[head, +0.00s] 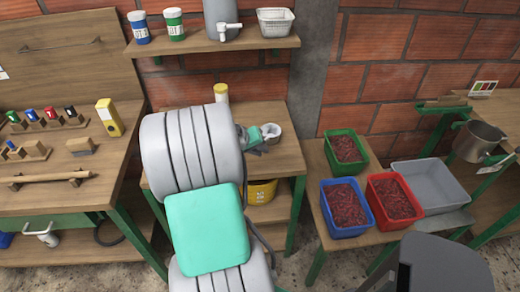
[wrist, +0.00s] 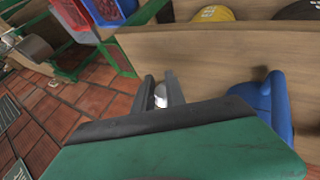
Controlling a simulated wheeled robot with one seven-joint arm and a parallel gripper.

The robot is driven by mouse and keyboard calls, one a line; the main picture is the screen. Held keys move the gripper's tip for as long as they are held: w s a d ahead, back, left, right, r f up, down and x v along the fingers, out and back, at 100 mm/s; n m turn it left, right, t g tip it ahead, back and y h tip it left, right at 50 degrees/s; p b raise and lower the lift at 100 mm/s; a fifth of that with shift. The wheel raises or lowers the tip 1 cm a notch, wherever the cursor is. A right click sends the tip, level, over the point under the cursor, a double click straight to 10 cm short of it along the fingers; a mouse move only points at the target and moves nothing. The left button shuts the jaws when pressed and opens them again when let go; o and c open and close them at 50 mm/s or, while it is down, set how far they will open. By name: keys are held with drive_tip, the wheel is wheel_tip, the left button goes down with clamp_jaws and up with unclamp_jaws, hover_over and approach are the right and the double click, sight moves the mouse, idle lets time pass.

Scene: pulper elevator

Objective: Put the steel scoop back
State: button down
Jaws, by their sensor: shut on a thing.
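In the wrist view my gripper (wrist: 162,88) has its two grey fingers closed around a small, shiny silver piece (wrist: 160,97). It looks like part of the steel scoop, but most of its shape is hidden. In the head view my large white arm covers the middle. A small teal and grey end of it, my gripper (head: 262,136), shows just to the right of the arm, over the middle table. A pale grey round thing (head: 272,131) is beside it; I cannot tell whether this is the scoop's bowl. The place for the scoop cannot be made out.
A yellow bucket (head: 262,192) stands on the middle table's lower shelf. Green (head: 346,148), blue (head: 345,208) and red (head: 395,196) trays of red fruit and an empty grey tray (head: 428,184) are to the right. A blue object (wrist: 268,105) is close right of my gripper.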

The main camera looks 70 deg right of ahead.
drive_tip(key=shift+f, duration=0.3)
drive_tip(key=c, duration=1.4)
unclamp_jaws()
drive_tip(key=shift+o, duration=0.2)
drive_tip(key=shift+r, duration=0.1)
drive_tip(key=shift+r, duration=0.2)
drive_tip(key=v, duration=1.2)
drive_tip(key=w+a+n+t+y, duration=0.1)
drive_tip(key=w+a+n+t, duration=0.25)
drive_tip(key=w+a, duration=0.65)
drive_tip(key=a+f+n+t+y, duration=0.2)
drive_tip(key=a+n+y, duration=0.4)
drive_tip(key=a, duration=2.4)
drive_tip(key=shift+w+n, duration=0.25)
drive_tip(key=shift+n, duration=0.8)
